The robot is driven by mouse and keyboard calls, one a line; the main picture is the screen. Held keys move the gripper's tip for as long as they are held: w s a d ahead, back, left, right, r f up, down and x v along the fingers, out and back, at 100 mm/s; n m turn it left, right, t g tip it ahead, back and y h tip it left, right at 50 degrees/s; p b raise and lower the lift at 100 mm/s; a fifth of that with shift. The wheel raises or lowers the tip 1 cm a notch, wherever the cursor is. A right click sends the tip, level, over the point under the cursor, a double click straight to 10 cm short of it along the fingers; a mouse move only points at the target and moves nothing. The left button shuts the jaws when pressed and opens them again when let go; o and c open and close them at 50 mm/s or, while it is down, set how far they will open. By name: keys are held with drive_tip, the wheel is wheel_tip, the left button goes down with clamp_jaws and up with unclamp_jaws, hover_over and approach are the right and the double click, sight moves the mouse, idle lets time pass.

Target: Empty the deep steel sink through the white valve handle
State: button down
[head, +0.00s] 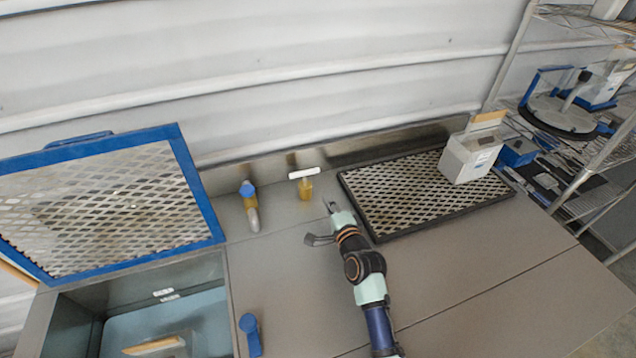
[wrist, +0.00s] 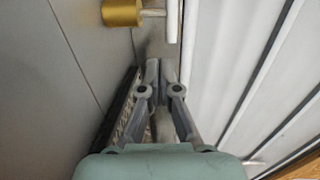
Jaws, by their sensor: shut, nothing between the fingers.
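The white valve handle (head: 304,173) is a T-bar on a brass valve body (head: 305,192) at the back of the steel counter. In the wrist view the handle (wrist: 173,18) and brass body (wrist: 122,12) show at the top edge. My gripper (head: 332,207) is shut and empty, right of and nearer than the valve, apart from it. Its closed fingertips (wrist: 161,68) point toward the handle with a gap between. The steel sink (head: 75,297) is at lower left, cut off by the picture edge. Its inside looks pale blue; whether that is liquid is unclear.
A blue-framed mesh panel (head: 199,195) stands raised behind the sink. A blue-topped brass tap (head: 249,193) is left of the valve. A blue lever (head: 250,335) is beside the sink. A black-framed mesh tray (head: 362,214) holds a grey box (head: 470,158). Front right counter is clear.

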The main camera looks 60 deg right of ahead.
sight(305, 179)
drive_tip(key=b+x, duration=0.1)
drive_tip(key=x, duration=0.1)
drive_tip(key=b+x, duration=0.1)
drive_tip(key=x, duration=0.2)
drive_tip(key=b+x, duration=0.1)
drive_tip(key=x, duration=0.2)
drive_tip(key=shift+w+d+r, duration=0.1)
drive_tip(key=shift+w+r, duration=0.05)
drive_tip(key=shift+r, duration=0.1)
drive_tip(key=shift+w+d+r, duration=0.25)
drive_tip(key=shift+w+d, duration=0.1)
